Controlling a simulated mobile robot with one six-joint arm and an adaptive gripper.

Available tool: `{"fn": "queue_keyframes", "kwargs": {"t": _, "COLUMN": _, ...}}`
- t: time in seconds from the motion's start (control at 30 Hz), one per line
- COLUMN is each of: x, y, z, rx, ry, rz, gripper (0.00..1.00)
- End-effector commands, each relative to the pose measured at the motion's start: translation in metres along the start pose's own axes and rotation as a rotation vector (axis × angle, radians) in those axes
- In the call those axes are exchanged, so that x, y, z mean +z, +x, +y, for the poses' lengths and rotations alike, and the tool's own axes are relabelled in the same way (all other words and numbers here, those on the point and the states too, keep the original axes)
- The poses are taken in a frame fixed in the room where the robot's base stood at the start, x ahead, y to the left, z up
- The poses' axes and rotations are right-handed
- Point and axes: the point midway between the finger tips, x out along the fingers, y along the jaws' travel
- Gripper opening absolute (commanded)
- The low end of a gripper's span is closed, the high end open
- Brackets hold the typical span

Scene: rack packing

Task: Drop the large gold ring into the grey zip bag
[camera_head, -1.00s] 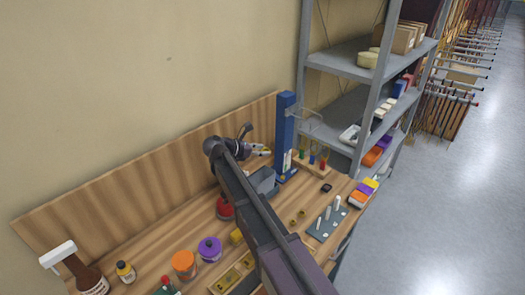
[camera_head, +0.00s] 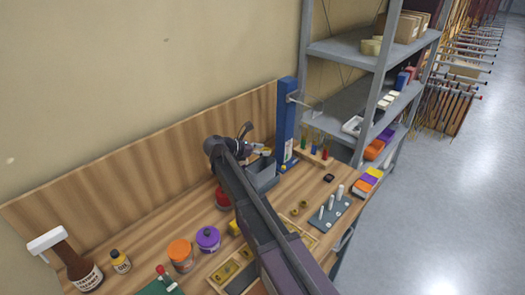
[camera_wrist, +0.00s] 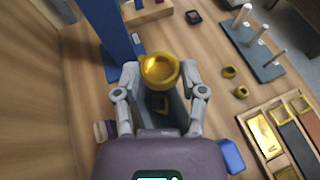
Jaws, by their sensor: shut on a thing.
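The large gold ring (camera_wrist: 160,70) is held between the two fingertips of my gripper (camera_wrist: 158,76) in the wrist view. In the head view my gripper (camera_head: 259,150) is beside the blue post, above the back of the bench. A grey open-topped holder (camera_head: 264,178), which looks like the grey zip bag, stands on the bench just below my gripper. In the wrist view its dark opening lies below the ring, between my fingers, with something yellowish inside. The ring is apart from it as far as I can see. Its far parts are hidden by my gripper.
A blue post (camera_head: 286,125) stands close to my gripper. Two small gold rings (camera_wrist: 228,72) lie near a grey peg board (camera_wrist: 252,48). A wooden compartment tray (camera_wrist: 281,135) is at right. Jars, including a purple one (camera_head: 208,239), and bottles stand at left.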

Motion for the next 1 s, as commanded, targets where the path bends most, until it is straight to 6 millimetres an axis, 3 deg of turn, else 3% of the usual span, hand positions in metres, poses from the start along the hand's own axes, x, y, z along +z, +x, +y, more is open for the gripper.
{"fn": "queue_keyframes", "kwargs": {"t": 0.3, "x": -0.0002, "y": 0.0006, "z": -0.0001, "rx": 0.000, "ry": 0.000, "rz": 0.000, "gripper": 0.17}}
{"fn": "queue_keyframes", "kwargs": {"t": 0.33, "x": -0.0002, "y": 0.0006, "z": -0.0001, "rx": -0.001, "ry": 0.000, "rz": 0.000, "gripper": 0.60}}
{"fn": "queue_keyframes", "kwargs": {"t": 0.43, "x": -0.0002, "y": 0.0007, "z": -0.0002, "rx": -0.001, "ry": 0.000, "rz": 0.000, "gripper": 0.89}}
{"fn": "queue_keyframes", "kwargs": {"t": 0.47, "x": -0.0001, "y": 0.0007, "z": -0.0002, "rx": -0.001, "ry": 0.000, "rz": 0.000, "gripper": 0.94}}
{"fn": "queue_keyframes", "kwargs": {"t": 1.0, "x": -0.0001, "y": 0.0010, "z": -0.0002, "rx": -0.001, "ry": 0.000, "rz": 0.000, "gripper": 0.94}}
